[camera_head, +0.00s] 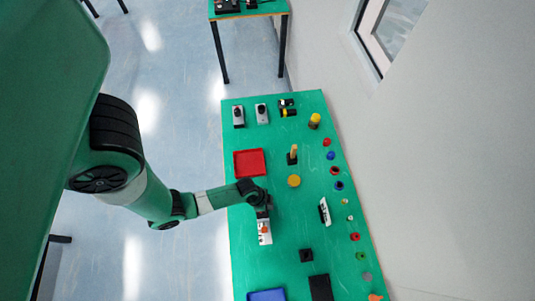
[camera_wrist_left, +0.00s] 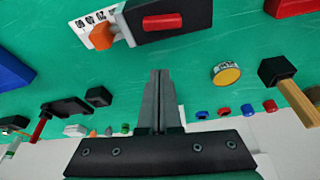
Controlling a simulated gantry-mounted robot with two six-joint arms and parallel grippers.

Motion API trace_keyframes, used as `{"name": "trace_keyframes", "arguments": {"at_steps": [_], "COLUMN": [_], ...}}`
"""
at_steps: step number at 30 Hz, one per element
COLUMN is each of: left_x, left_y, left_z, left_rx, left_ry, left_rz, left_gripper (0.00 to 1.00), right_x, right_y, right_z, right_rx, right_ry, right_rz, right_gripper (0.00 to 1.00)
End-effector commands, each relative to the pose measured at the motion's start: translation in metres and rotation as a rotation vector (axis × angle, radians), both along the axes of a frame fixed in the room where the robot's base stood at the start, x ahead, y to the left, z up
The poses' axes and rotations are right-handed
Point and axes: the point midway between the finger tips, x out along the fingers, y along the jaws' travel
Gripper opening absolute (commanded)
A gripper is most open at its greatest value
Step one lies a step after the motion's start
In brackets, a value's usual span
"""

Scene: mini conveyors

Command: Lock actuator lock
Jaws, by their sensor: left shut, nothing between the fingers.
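My right gripper is not in view.
A blue tray (camera_head: 267,295) is at the bottom. Several small coloured parts line the right edge near the wall.

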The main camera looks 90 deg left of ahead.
Motion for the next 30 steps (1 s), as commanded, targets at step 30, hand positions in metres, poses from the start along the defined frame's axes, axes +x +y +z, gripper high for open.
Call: {"name": "trace_keyframes", "arguments": {"at_steps": [30], "left_x": [-0.024], "left_y": [0.003], "left_z": [-0.045], "left_rx": [0.000], "left_ry": [-0.001], "left_rz": [-0.001], "left_gripper": [0.00], "right_x": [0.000], "right_y": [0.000], "right_z": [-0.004], "right_rx": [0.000], "right_ry": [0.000], "right_rz": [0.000], "right_gripper": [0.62]}}
